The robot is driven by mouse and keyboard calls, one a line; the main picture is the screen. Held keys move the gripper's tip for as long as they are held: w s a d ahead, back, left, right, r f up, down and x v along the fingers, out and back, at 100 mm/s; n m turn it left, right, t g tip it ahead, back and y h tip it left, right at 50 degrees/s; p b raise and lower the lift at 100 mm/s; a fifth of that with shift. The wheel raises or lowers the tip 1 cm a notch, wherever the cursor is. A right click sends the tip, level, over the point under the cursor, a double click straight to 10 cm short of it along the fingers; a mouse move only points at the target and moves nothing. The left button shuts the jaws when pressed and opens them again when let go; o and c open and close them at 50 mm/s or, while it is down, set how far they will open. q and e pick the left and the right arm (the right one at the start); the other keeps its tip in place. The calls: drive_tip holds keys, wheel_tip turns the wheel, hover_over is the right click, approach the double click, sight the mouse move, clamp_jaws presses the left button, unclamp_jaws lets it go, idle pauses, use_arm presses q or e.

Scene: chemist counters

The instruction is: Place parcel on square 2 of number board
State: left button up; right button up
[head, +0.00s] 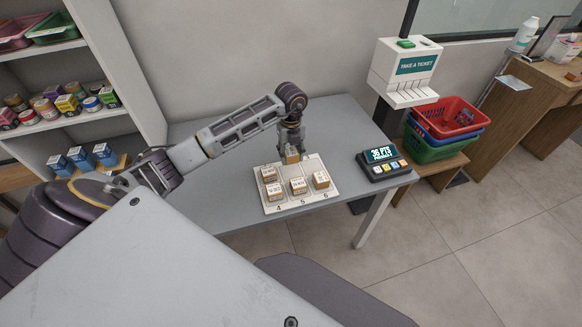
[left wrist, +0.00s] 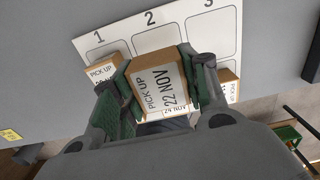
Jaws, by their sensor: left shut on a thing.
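My left gripper (head: 291,150) is shut on a small brown parcel (left wrist: 162,84) with a white label reading "PICK UP 22 NOV". The held parcel is over the back middle of the white number board (head: 332,196), just below the printed 2 in the left wrist view. I cannot tell whether it touches the board. One parcel (head: 268,174) stands at the back left, by the 1. Front-row parcels stand by the 4 (head: 275,191), the 5 (head: 298,186) and the 6 (head: 320,180). My right gripper is not in view.
The board lies on a grey table (head: 228,212). A dark keypad display (head: 384,162) sits to its right. Beyond are a ticket dispenser (head: 403,72) and stacked baskets (head: 447,117). Shelves with goods (head: 70,95) stand at the left.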

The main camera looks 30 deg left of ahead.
sight(291, 172)
use_arm(q)
wheel_tip(291, 172, down, 2)
drive_tip(key=shift+f, duration=0.9)
drive_tip(key=shift+f+p, duration=0.3)
drive_tip(key=shift+f, duration=1.25)
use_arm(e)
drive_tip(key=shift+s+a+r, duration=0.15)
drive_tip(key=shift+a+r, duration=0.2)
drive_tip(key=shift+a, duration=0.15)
use_arm(q)
drive_tip(key=shift+f, duration=0.1)
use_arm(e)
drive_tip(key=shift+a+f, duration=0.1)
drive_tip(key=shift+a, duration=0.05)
